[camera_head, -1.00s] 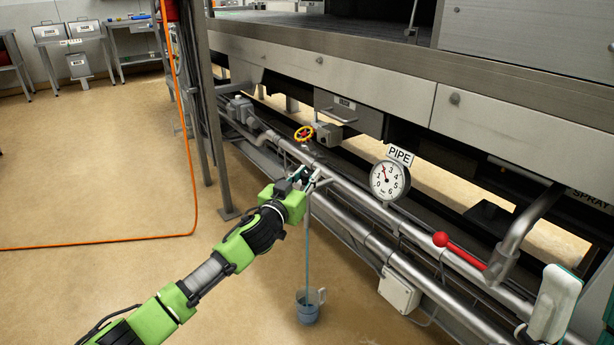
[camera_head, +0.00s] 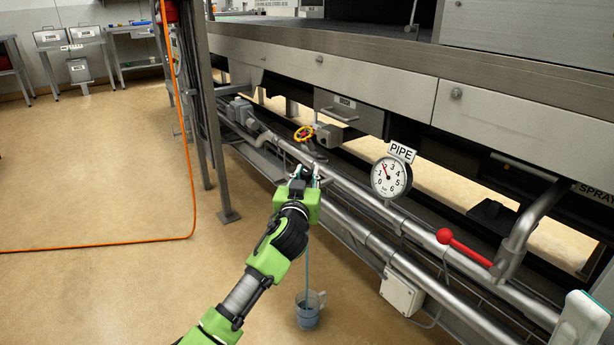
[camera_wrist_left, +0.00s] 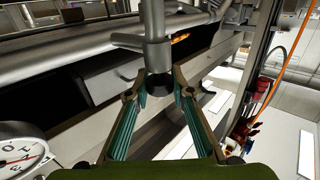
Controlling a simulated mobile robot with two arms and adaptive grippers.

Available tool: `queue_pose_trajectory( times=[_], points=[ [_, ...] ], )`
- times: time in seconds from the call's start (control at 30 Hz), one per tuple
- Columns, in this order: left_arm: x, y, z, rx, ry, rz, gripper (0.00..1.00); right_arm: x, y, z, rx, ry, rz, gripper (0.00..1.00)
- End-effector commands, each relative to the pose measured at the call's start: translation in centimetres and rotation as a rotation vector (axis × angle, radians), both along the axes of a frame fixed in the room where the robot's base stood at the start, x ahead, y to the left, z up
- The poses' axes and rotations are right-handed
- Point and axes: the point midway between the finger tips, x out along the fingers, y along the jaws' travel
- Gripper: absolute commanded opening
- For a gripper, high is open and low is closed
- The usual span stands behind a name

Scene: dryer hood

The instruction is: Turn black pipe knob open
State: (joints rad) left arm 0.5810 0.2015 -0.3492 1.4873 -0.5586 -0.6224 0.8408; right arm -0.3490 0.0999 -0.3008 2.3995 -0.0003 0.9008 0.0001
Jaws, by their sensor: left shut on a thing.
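In the head view the gripper hides the knob. A thin bluish line, like a stream of liquid, runs from below the gripper down to a clear cup (camera_head: 308,312) on the floor. The round pipe gauge (camera_head: 389,178) stands to the right, its needle pointing up and left.
A red-ended lever (camera_head: 445,237) is on the pipe at right. The steel machine (camera_head: 340,75) overhangs the pipes. An orange hose (camera_head: 190,170) hangs at left over open floor. A pale, teal-edged thing (camera_head: 583,318) is at lower right.

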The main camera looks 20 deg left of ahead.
Motion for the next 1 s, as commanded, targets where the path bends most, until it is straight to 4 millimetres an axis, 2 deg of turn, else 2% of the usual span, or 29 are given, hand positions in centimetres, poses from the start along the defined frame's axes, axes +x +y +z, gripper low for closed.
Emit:
queue_pose_trajectory(
  times=[0.07, 0.1, 0.13, 0.57, 0.77, 1.0],
  points=[
    [0.0, 0.0, 0.1, 0.000, -0.002, -0.001, 0.00, 0.0, 0.0, 0.0, 0.000, 0.000, 0.000, 0.40],
    [0.0, 0.0, 0.1, 0.000, -0.002, -0.001, 0.32, 0.0, 0.0, 0.0, 0.000, 0.001, 0.000, 0.40],
    [0.0, 0.0, 0.1, 0.000, -0.002, -0.001, 0.39, 0.0, 0.0, 0.0, 0.000, 0.001, 0.000, 0.40],
    [-0.4, -0.1, 0.0, -0.001, -0.001, -0.002, 0.39, 0.0, -0.1, 0.0, 0.000, 0.002, -0.001, 0.40],
    [-2.9, -0.5, -0.1, -0.002, 0.000, -0.003, 0.39, 0.0, 0.0, 0.0, 0.000, 0.001, -0.001, 0.40],
    [-7.5, -1.1, -0.1, -0.003, 0.001, -0.003, 0.39, 0.0, 0.0, 0.0, -0.001, 0.001, -0.001, 0.40]
  ],
)
